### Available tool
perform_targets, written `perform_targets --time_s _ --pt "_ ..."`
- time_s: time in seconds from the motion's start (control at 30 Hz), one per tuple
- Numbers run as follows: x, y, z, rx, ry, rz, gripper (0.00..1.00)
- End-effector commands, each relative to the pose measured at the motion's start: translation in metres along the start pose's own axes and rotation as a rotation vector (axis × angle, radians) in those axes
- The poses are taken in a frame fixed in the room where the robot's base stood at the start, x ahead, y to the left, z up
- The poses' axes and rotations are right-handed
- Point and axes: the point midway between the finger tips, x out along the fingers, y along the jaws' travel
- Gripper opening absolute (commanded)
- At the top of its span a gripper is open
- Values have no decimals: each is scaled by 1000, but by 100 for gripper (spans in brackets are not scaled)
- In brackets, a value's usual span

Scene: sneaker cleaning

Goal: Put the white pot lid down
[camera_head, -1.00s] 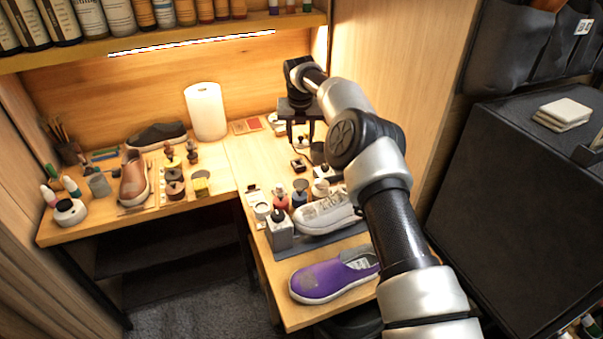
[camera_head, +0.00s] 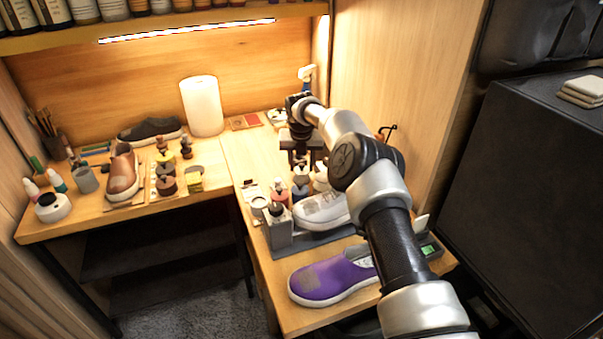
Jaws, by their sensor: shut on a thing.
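My gripper (camera_head: 302,163) hangs fingers down over the right-hand worktop, behind the white sneaker and above a cluster of small bottles and pots. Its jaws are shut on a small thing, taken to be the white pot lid. I cannot make out the lid's outline at this size. Several small pots and bottles stand just below and in front of the fingers, among them a dark-topped bottle (camera_head: 279,190). A white pot (camera_head: 321,181) shows partly beside my arm. I cannot tell which pot the lid belongs to.
A white sneaker (camera_head: 324,212) rests on a grey mat, with a purple shoe (camera_head: 330,278) in front. A paper roll (camera_head: 202,106) and a spray bottle (camera_head: 306,74) stand at the back. Bare worktop (camera_head: 245,150) lies left of my gripper. My arm hides part of the right side.

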Motion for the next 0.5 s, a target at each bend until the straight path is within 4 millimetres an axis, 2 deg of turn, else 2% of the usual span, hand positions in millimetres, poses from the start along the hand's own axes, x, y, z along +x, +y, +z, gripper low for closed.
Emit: perform_targets --time_s 0.03,0.13,0.37,0.4,0.5 --pt "11 0 -4 0 3 1 20" --pt "26 0 -9 0 3 1 20" --pt "30 0 -9 0 0 1 20" --pt "30 0 -9 -1 1 1 44" --pt "30 0 -9 0 1 1 60"
